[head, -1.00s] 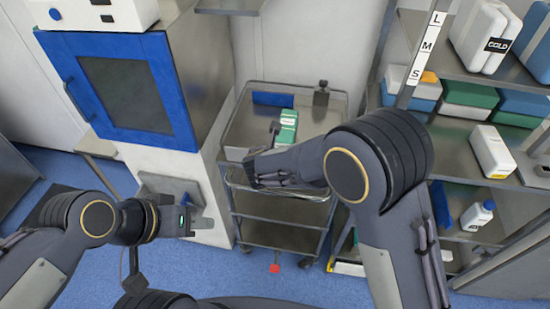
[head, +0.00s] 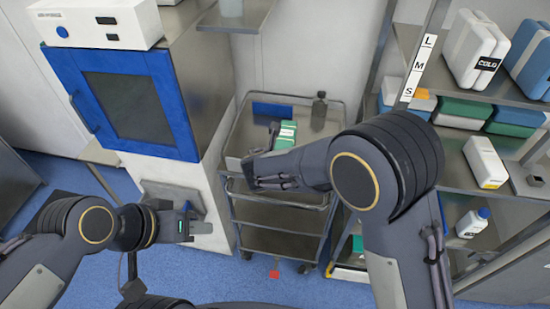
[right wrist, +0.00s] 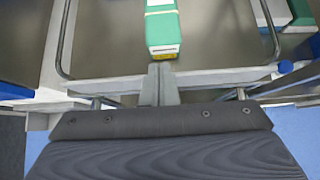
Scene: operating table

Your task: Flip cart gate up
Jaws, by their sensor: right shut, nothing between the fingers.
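The metal cart (head: 284,242) stands at the middle of the head view, with several shelves. Its front rail (head: 302,206) runs just below my right forearm. I cannot tell for sure which part is the gate or how it is tilted.
On the cart top are the green box, a blue item (head: 272,111) and a dark bottle (head: 320,108). A blue-doored cabinet (head: 128,105) stands close on the left. A shelf unit with boxes (head: 473,112) stands on the right. Blue floor (head: 205,272) is open in front.

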